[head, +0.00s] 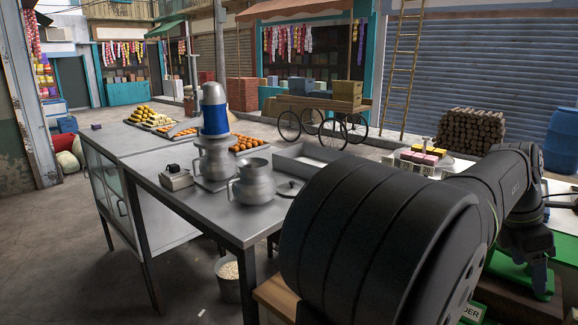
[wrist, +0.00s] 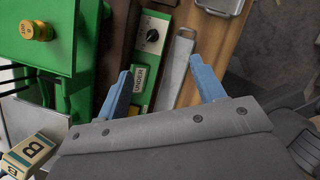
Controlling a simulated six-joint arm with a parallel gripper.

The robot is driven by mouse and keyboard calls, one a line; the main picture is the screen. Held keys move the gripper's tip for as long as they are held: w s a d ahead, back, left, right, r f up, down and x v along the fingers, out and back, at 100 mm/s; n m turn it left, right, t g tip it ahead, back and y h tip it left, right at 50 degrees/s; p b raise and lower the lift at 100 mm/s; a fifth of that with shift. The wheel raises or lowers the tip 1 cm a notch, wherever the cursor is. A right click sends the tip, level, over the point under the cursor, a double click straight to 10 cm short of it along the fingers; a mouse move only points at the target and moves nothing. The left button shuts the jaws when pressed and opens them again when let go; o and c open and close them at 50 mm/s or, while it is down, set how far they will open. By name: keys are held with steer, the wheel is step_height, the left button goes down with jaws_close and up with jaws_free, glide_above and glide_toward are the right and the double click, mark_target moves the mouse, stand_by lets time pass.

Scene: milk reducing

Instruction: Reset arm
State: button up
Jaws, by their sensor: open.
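My gripper (wrist: 161,64) shows in the wrist view with its two blue fingers spread apart and nothing between the tips. Below it are a green unit with a black dial (wrist: 152,36) and a flat grey metal bar (wrist: 176,66). How far the fingers are above them I cannot tell. In the head view my black arm fills the lower right and bends down at the far right.
In the wrist view a green stand (wrist: 50,50) bears a brass weight (wrist: 36,30), and a carton marked B (wrist: 30,152) is at lower left. In the head view, a metal table (head: 220,216) holds a steel jug (head: 252,184) and a blue-banded mixer (head: 214,112).

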steer(key=s+a+f+m+g+y, duration=0.15)
steer(key=s+a+f+m, duration=0.35)
steer(key=s+a+f, duration=0.65)
steer(key=w+d+r+n+t+h, duration=0.1)
steer(key=w+d+r+n, duration=0.35)
steer(key=w+r, duration=0.4)
steer(key=w+d+r+n+t, duration=0.2)
steer(key=w+d+r+n, duration=0.2)
steer(key=w+d+r, duration=0.4)
steer(key=w+d+r+n+t+h, duration=0.1)
steer(key=w+d+r+n, duration=0.25)
steer(key=w+r, duration=0.5)
steer(key=shift+n+t+y, duration=0.25)
steer(key=shift+n, duration=0.25)
steer(key=w+a+f, duration=0.1)
steer(key=w+f, duration=0.1)
steer(key=w, duration=0.1)
steer(key=w+a+f, duration=0.1)
steer(key=w+f, duration=0.1)
steer(key=w, duration=0.2)
steer(key=w+a+f, duration=0.1)
steer(key=w+f, duration=0.2)
steer(key=w, duration=0.1)
steer(key=shift+w+a, duration=0.2)
steer(key=shift+a, duration=0.2)
steer(key=shift+o, duration=0.5)
stand_by(1.6)
